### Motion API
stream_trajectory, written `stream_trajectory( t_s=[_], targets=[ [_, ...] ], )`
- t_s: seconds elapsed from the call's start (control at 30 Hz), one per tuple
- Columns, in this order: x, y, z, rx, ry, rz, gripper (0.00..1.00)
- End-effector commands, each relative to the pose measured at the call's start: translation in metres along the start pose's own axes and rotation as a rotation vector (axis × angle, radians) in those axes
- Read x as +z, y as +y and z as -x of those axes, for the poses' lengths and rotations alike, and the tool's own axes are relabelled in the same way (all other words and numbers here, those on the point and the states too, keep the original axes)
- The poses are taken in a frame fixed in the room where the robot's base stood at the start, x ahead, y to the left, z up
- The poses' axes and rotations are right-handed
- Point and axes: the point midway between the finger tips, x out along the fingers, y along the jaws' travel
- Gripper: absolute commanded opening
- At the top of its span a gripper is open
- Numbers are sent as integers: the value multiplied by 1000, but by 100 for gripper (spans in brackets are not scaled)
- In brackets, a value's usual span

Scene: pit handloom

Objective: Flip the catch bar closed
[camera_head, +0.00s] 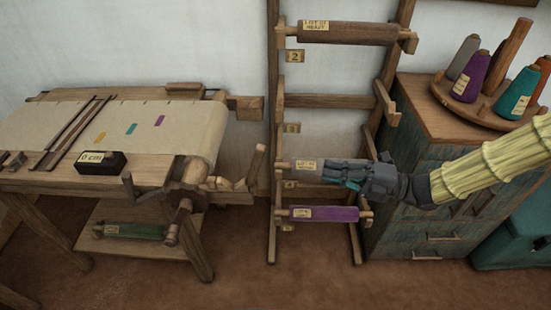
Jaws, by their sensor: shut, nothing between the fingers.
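My gripper (328,173) is shut and empty, its dark fingers pointing left at the wooden rack (272,130). It lies in front of the right part of a grey-brown roller (302,165) on the rack's third level. I cannot tell if it touches the roller. A slanted wooden piece (387,103) stands out from the rack's right post at the empty second level; it may be a catch bar. A small wooden end (386,157) shows just above my gripper. Which piece is the catch bar is not clear; my gripper hides part of the third level's right side.
A brown roller (348,32) is on the top level and a purple one (335,214) low down. A cabinet (425,100) with a cone holder (490,115) stands right of the rack. The loom (150,165) stands left, with a wooden lever (257,165) near the rack.

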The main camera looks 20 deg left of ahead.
Motion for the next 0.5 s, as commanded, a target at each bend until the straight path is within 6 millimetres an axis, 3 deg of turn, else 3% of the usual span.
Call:
stream_trajectory(
  t_s=[0.5],
  targets=[
    [-1, 4, -4, 3, 14, 26, 0]
  ],
)
